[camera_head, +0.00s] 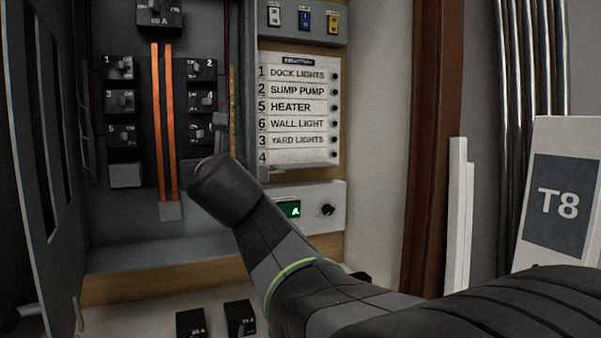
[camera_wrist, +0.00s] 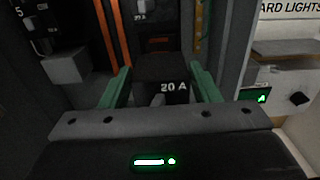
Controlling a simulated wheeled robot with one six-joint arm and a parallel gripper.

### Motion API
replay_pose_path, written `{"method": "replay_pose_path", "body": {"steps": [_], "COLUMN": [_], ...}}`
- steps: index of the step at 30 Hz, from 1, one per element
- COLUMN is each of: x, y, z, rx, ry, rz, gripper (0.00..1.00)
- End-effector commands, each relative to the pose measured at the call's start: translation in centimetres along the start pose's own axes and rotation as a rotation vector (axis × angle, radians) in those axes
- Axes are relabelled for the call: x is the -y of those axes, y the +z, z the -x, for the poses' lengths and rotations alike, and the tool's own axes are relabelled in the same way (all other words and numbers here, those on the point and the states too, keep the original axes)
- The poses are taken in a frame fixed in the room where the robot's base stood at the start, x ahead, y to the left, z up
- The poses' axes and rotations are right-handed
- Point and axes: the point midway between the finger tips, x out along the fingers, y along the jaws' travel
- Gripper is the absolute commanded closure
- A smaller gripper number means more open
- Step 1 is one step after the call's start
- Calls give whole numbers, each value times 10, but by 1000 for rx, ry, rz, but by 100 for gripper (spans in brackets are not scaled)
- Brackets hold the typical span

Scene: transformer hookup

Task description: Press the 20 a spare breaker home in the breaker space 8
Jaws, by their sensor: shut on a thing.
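The 20 A breaker (camera_wrist: 165,68) is a dark block in the wrist view, with white "20 A" lettering on its near face. My gripper (camera_wrist: 161,75) is shut on it, one green finger on each side. The breaker is at the lower end of the right-hand column, right of the orange bars, below another breaker (camera_wrist: 141,12). This is where space 8 lies; the space itself is covered by the breaker and fingers. I cannot tell how deep the breaker sits. In the head view my arm's end hides most of this spot.
The open panel (camera_head: 130,232) has breakers on both sides of orange bars (camera_head: 163,120). A grey blank (camera_head: 125,175) fills the lower left space. Right are the directory (camera_head: 297,113) and a green-lit display box (camera_head: 290,210). The panel door (camera_head: 45,150) stands open left. Two loose breakers (camera_head: 191,323) lie below.

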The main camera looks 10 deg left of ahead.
Motion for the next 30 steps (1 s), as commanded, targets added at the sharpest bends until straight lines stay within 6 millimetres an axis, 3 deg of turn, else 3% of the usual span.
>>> {"method": "replay_pose_path", "body": {"steps": [15,30], "x": [-2,-2], "y": [0,0], "z": [3,-42], "rx": [1,0], "ry": [14,14], "rz": [-2,0], "gripper": [69,69]}}
